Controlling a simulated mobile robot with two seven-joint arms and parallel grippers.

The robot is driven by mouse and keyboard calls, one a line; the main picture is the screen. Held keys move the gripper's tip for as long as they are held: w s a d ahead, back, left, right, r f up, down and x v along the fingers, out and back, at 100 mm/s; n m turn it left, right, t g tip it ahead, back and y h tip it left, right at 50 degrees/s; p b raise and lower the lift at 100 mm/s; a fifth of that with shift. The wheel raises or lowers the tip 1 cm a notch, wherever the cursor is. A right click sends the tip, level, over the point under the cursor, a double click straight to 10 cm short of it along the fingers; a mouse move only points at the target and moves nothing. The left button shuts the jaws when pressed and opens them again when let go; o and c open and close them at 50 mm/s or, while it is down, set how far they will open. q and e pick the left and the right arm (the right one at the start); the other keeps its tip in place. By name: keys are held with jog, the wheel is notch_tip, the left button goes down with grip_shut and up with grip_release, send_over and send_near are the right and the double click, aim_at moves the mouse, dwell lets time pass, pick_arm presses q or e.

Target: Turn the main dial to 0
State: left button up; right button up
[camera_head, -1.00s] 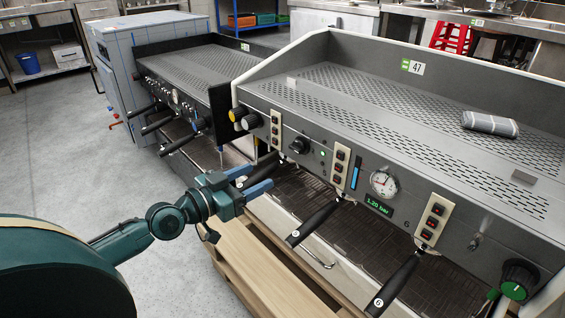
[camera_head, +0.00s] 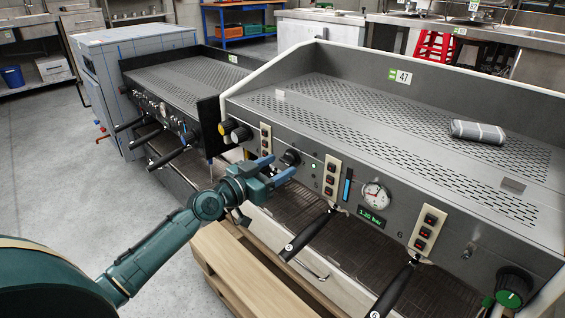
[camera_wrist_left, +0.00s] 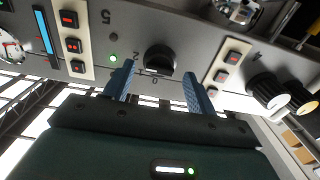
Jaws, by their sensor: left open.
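The main dial (camera_head: 290,157) is a round black knob on the front panel of the grey coffee machine (camera_head: 400,150). It also shows in the left wrist view (camera_wrist_left: 160,58), where the panel appears upside down. A printed 0 and 2 show near its edge; I cannot tell for sure which mark it points at. My left gripper (camera_head: 280,166) is open, its blue fingers pointing at the panel just in front of the dial. In the left wrist view the fingers (camera_wrist_left: 157,73) lie on either side of the dial, with no clear contact. My right gripper is out of view.
A green lamp (camera_head: 314,166) and switch strips (camera_head: 331,178) flank the dial. A portafilter handle (camera_head: 308,236) juts out below right. A pressure gauge (camera_head: 375,195) is further right.

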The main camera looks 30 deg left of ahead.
aim_at(288, 160)
pick_arm(q)
jog(key=shift+x, duration=1.2)
jog(key=shift+c, duration=0.5)
jog(key=c, duration=0.9)
